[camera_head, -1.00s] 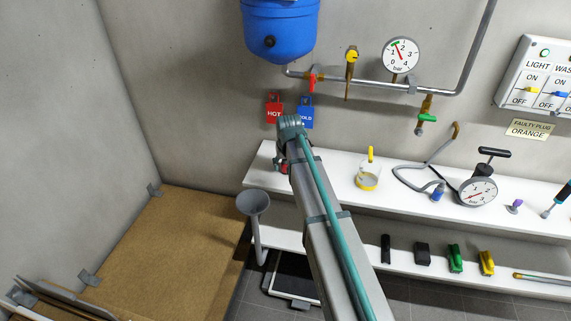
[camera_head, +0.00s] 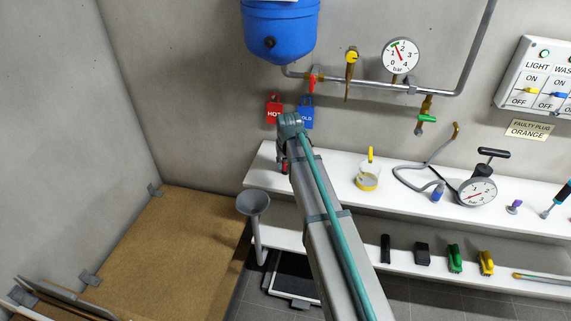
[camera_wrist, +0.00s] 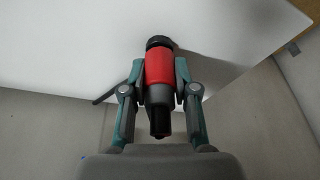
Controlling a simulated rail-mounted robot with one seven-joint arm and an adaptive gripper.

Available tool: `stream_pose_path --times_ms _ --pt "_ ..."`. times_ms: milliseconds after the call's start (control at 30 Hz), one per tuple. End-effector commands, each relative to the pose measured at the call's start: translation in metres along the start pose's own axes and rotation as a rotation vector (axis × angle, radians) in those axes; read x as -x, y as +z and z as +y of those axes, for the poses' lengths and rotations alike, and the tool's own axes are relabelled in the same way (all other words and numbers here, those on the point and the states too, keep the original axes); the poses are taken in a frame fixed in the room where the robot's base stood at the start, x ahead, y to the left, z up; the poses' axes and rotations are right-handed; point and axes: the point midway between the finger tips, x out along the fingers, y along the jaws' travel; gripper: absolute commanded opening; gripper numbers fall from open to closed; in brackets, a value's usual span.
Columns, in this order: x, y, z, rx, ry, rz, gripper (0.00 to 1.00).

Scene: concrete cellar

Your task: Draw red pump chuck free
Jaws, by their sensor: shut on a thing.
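The red pump chuck (camera_wrist: 158,68) has a red body with a black ring at its far end and a dark nozzle at its near end. My gripper (camera_wrist: 159,82) is shut on it, with one finger on each side of the red body. In the head view the chuck (camera_head: 285,168) is mostly hidden behind my arm, at the left end of the upper white shelf (camera_head: 330,186). In the wrist view a dark bar sticks out to the left of the chuck. I cannot tell whether the chuck touches the shelf.
On the upper shelf stand a yellow-rimmed clear cup (camera_head: 367,178), a grey hose (camera_head: 412,186) and a pump with gauge (camera_head: 477,191). Red (camera_head: 273,110) and blue (camera_head: 306,112) tags hang above. A grey funnel (camera_head: 253,204) stands at the shelf's left end.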

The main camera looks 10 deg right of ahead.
Motion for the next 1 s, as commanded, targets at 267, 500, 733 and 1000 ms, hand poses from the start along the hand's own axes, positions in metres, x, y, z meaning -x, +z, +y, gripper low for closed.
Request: stream_pose_path --times_ms 267,500,733,1000 --pt "0.011 -0.004 0.0 0.0 0.0 0.001 0.0" --pt "0.019 -0.006 0.0 0.0 0.0 0.001 0.0" --pt "0.021 -0.006 0.0 0.0 0.0 0.0 0.0" --pt "0.022 -0.007 0.0 0.0 0.0 0.0 0.0"
